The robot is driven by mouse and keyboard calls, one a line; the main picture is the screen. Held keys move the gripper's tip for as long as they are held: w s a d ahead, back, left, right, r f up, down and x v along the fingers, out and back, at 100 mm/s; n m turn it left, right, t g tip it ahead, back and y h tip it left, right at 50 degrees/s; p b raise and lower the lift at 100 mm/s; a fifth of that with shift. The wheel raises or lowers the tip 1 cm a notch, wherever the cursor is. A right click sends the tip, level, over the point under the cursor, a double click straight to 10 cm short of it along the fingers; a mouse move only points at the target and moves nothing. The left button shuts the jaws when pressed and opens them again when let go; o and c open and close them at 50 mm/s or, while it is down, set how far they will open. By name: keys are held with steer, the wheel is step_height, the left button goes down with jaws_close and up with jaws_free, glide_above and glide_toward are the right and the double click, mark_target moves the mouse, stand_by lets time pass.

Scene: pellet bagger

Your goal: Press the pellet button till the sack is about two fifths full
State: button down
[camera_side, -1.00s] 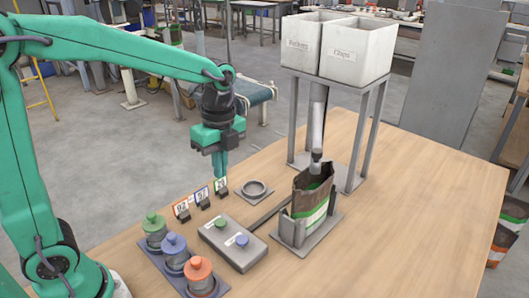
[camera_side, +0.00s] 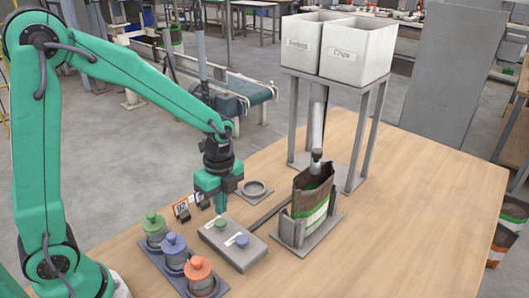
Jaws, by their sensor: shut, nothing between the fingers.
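My gripper (camera_side: 221,211) is shut and empty, pointing down. Its tips are right over the green button (camera_side: 220,223) on the grey button box (camera_side: 240,258); I cannot tell whether they touch it. A blue button (camera_side: 242,240) sits to the right on the same box. Small labels by the buttons are too small to read. The open brown sack (camera_side: 312,197) with green and white bands stands upright in a grey holder (camera_side: 296,246) under the spout (camera_side: 316,157). How full the sack is cannot be seen from here.
Two white labelled bins (camera_side: 357,50) stand on a grey frame (camera_side: 365,140) above the sack. A tray of green, blue and orange knobbed pots (camera_side: 173,252) lies left of the box. Small number cards (camera_side: 181,208) and a grey ring (camera_side: 257,190) stand behind it. The table's right is clear.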

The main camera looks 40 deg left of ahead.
mark_target(220, 221)
steer(key=shift+s+f, duration=0.1)
steer(key=shift+f, duration=1.35)
steer(key=shift+f, duration=0.9)
steer(key=shift+s+a+f, duration=0.1)
steer(key=shift+s+f, duration=0.05)
stand_by(5.5)
